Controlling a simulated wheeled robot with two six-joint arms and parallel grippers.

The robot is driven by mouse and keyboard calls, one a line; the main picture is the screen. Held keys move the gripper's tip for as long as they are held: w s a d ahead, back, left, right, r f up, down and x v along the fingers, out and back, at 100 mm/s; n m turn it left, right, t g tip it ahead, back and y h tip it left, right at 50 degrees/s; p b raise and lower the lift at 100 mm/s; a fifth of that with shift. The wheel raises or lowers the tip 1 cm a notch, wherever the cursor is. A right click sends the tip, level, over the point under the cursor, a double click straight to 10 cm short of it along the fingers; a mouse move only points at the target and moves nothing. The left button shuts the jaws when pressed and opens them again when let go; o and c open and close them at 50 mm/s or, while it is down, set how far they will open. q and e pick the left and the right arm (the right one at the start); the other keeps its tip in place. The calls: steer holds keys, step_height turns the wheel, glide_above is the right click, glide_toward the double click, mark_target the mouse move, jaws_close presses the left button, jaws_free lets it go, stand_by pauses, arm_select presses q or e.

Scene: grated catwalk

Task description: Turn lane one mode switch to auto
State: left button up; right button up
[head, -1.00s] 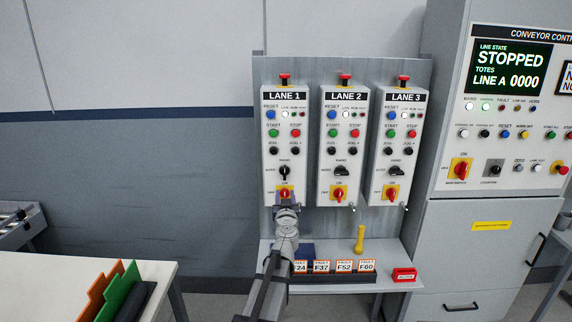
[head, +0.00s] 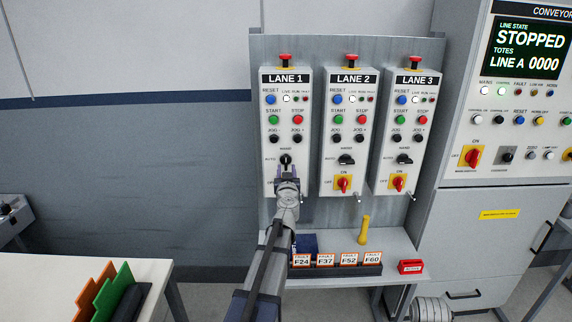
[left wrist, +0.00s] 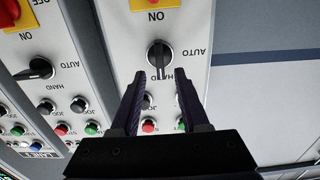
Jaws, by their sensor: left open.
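The lane one mode switch (head: 286,160) is a black knob on the LANE 1 box (head: 265,130), marked HAND above and AUTO at left. In the left wrist view, which is upside down, the knob (left wrist: 160,55) has its pointer towards HAND. My left gripper (head: 287,172) is in front of the lower part of this box, just below the knob in the head view. In the left wrist view its dark fingers (left wrist: 159,78) are apart and empty, with their tips on either side of the HAND label and pointing at the knob.
LANE 2 (head: 329,130) and LANE 3 (head: 380,130) boxes stand close to the right, each with a similar knob. A red-and-yellow switch (left wrist: 153,3) sits beyond the knob in the left wrist view. Below are fault cards (head: 325,260) and a yellow handle-like object (head: 364,230).

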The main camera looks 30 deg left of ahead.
mark_target(286, 163)
arm_select(q)
steer(key=x, duration=0.5)
jaws_close()
stand_by(0.5)
